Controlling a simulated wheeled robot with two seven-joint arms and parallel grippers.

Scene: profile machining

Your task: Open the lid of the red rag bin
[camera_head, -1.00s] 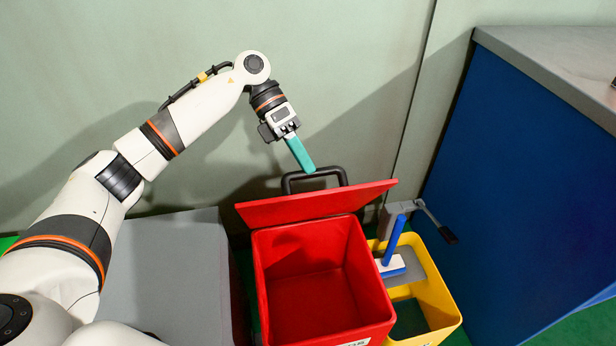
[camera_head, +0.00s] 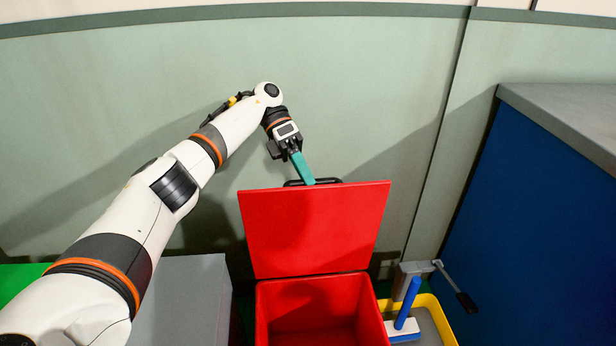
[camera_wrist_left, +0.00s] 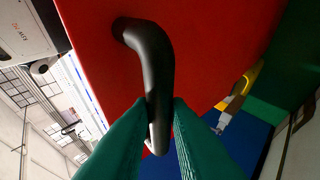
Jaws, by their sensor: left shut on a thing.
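The red rag bin (camera_head: 318,305) stands open at the lower middle of the head view, its inside visible and looking empty. Its red lid (camera_head: 315,228) is raised steeply at the back of the bin, broad face toward me. The black handle (camera_head: 329,181) shows at the lid's top edge. My left gripper (camera_head: 308,179), with teal fingers, is shut on that handle. In the left wrist view the fingers close around the black handle (camera_wrist_left: 157,80), which stands out from the red lid (camera_wrist_left: 220,45). My right gripper is not in view.
A yellow bin (camera_head: 438,318) with a blue-handled tool (camera_head: 407,303) stands right of the red bin. A blue cabinet (camera_head: 540,220) is farther right. A grey box (camera_head: 185,300) is on the left. A pale green wall (camera_head: 350,90) rises close behind.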

